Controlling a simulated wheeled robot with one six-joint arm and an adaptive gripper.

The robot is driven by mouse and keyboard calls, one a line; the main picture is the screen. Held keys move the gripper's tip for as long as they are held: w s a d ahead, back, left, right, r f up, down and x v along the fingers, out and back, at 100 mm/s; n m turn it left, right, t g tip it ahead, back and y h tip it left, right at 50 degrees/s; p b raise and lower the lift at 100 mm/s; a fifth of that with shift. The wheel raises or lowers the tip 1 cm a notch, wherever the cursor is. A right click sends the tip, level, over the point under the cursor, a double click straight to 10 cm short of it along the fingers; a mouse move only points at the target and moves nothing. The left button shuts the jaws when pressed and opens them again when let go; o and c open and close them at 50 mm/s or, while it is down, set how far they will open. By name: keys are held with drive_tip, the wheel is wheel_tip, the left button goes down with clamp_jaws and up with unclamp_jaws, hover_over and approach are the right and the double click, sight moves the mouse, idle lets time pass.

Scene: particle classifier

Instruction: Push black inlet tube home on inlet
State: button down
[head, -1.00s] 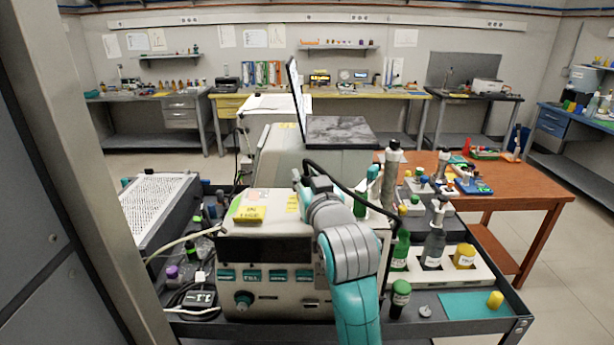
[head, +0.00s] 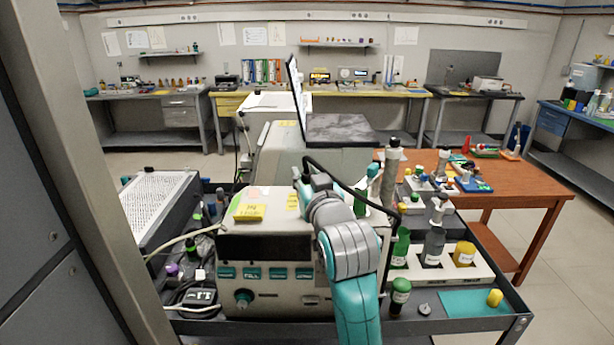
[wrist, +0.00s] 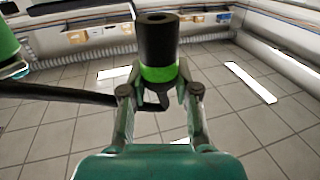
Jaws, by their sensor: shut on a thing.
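My gripper (wrist: 160,95) is shut on a black cylindrical end piece with a bright green band, which I take as the end of the black inlet tube (wrist: 155,45). The piece stands upright between the fingers, its round opening facing up. A black hose (wrist: 60,95) runs left from beside the fingers. In the head view the black tube (head: 345,180) arches from my wrist over to the right, above the beige instrument (head: 265,225). My arm covers the fingers there. I cannot make out the inlet or whether the piece touches it.
A green-capped bottle (head: 400,290), a bottle rack (head: 480,265) and a tall grey cylinder (head: 391,165) stand right of my arm. A screen and dark slab (head: 340,130) sit behind the instrument. A perforated white panel (head: 150,205) lies left. Open floor lies behind.

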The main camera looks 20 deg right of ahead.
drive_tip(key=shift+f, duration=1.8)
drive_tip(key=c, duration=0.8)
unclamp_jaws()
drive_tip(key=s, duration=1.2)
drive_tip(key=shift+a, duration=0.3)
drive_tip(key=shift+f, duration=0.1)
